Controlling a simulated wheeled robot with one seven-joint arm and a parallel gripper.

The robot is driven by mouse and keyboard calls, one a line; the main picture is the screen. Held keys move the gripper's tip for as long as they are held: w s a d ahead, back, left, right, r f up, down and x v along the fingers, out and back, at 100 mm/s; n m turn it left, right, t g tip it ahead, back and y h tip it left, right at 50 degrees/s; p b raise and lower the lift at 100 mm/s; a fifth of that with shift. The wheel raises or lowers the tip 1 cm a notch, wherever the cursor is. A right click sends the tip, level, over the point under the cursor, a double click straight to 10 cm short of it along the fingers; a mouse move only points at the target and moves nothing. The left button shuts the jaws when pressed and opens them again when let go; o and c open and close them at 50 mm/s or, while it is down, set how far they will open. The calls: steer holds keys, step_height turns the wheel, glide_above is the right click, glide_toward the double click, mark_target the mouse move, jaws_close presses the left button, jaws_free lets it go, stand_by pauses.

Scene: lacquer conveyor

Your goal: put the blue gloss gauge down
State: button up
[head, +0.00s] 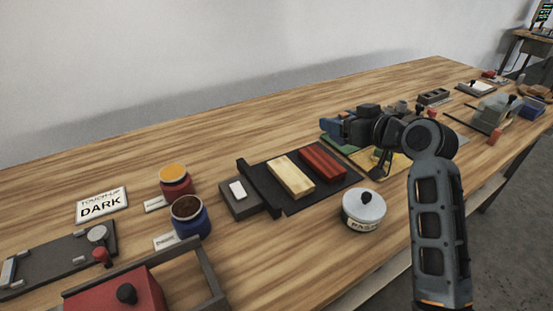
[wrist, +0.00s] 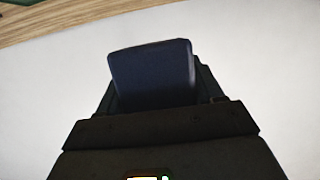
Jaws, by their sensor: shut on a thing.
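The blue gloss gauge (wrist: 152,76) fills the middle of the wrist view as a dark blue block. My gripper (wrist: 153,98) is shut on it. In the head view, the blue gauge (head: 331,129) shows at the left end of my gripper (head: 343,128). My gripper is over the far right half of the table, in front of a green mat (head: 337,144) and a yellow mat (head: 396,163), hiding parts of both. Whether the gauge touches anything below cannot be told from these views.
A dark tray (head: 338,187) holds a pale block (head: 290,176) and a red block (head: 322,160). A round white-lidded tin (head: 363,210) stands near the front edge. Orange and brown pots (head: 176,181) stand left. Bare wood (head: 230,135) lies along the back.

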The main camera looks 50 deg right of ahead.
steer(key=w+a+f, duration=0.2)
steer(key=w, duration=0.1)
steer(key=w+a+f+p, duration=0.1)
steer(key=w+a+f, duration=0.1)
steer(key=w+a, duration=0.1)
steer(key=w+a+f, duration=0.2)
steer(key=w+f, duration=0.1)
steer(key=shift+w+a, duration=0.25)
step_height(320, 180, down, 4)
steer(key=shift+p, duration=0.35)
